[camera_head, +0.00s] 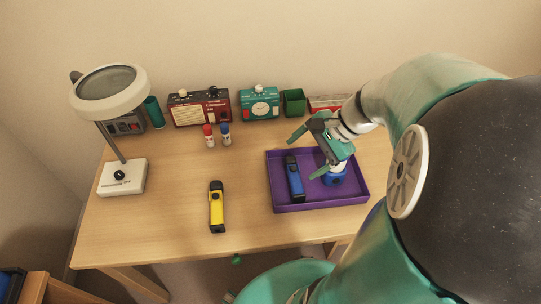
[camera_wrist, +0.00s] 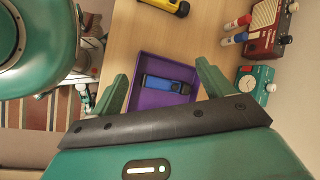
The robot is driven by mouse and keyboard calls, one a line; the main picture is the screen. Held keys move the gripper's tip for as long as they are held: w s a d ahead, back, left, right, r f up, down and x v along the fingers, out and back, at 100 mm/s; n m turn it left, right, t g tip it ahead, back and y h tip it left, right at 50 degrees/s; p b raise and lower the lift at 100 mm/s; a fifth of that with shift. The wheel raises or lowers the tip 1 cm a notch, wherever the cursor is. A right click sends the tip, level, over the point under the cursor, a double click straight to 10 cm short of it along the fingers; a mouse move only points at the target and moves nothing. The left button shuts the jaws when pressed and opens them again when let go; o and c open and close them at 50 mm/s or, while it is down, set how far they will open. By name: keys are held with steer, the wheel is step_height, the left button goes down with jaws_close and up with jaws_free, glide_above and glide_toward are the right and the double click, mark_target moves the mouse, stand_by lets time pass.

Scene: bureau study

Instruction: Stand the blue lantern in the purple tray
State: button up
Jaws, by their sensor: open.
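The purple tray (camera_head: 350,195) lies on the right part of the desk. The blue lantern (camera_head: 334,178) appears to stand upright inside it on the right, partly covered by my gripper. A blue flashlight (camera_head: 295,178) lies in the tray's left part; in the wrist view the flashlight (camera_wrist: 168,84) shows in the purple tray (camera_wrist: 150,99) between the fingers. My gripper (camera_head: 307,154) is open and empty, over the tray, with its lower finger close to the lantern; I cannot tell whether they touch. The lantern is hidden in the wrist view, where my gripper (camera_wrist: 161,72) shows both fingers spread.
A yellow flashlight (camera_head: 217,206) lies left of the tray. Red and blue markers (camera_head: 217,136) stand behind it. A magnifier lamp (camera_head: 122,178) stands left.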

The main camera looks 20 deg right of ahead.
steer(key=s+a+r+n+t+h, duration=0.1)
steer(key=s+a+r+n+h, duration=0.1)
steer(key=n, duration=0.5)
steer(key=s+a+r+n+t+h, duration=0.1)
steer(key=s+a+r+n+h, duration=0.1)
steer(key=a+r+n+h, duration=0.2)
steer(key=a+r+n, duration=0.3)
steer(key=a+n, duration=0.1)
steer(key=a, duration=0.1)
steer(key=shift+s+a+r, duration=0.2)
steer(key=shift+a, duration=0.05)
steer(key=shift+d, duration=0.15)
